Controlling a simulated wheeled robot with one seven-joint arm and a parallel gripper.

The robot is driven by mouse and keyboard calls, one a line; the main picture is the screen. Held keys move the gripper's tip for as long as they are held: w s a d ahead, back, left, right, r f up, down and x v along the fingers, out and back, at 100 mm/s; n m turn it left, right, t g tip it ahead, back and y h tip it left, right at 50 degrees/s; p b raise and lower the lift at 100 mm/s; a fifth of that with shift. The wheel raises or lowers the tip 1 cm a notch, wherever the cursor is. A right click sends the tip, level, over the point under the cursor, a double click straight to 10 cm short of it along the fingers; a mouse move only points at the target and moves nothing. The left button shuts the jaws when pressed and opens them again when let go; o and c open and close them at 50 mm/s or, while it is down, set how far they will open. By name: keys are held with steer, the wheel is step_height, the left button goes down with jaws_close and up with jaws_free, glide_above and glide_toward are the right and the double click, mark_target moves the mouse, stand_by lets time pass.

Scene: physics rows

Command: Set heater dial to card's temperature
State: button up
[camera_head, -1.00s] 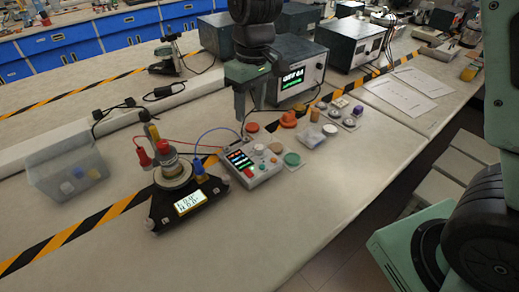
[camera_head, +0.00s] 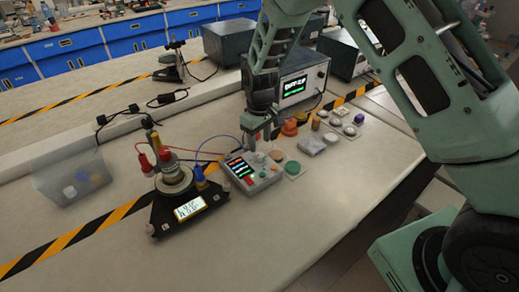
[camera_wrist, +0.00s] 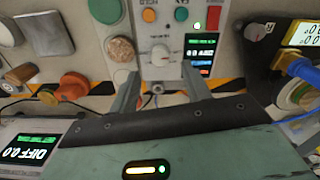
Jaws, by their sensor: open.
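A white control box (camera_head: 262,181) stands on the bench with a small lit screen and several knobs and buttons. In the wrist view the box shows a white dial (camera_wrist: 160,53) with a printed scale, and a lit screen (camera_wrist: 200,50) beside it. My gripper (camera_head: 265,142) is over the back part of the box. In the wrist view my gripper (camera_wrist: 163,88) is open, its two fingers apart near the dial's edge of the box, with nothing seen between them. I cannot tell whether the fingers touch the box. I cannot make out a temperature card or the dial's setting.
A black stand (camera_head: 190,207) with a lit display and a wired vessel is left of the box. A clear bin (camera_head: 72,178) is farther left. A dark instrument (camera_head: 300,82) showing "DIFF" is behind. Orange and white small items (camera_head: 312,145) stand right. Front bench is clear.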

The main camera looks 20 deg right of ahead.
mark_target(260, 154)
steer(key=shift+f+p, duration=0.4)
steer(key=shift+f, duration=2.3)
steer(key=c, duration=1)
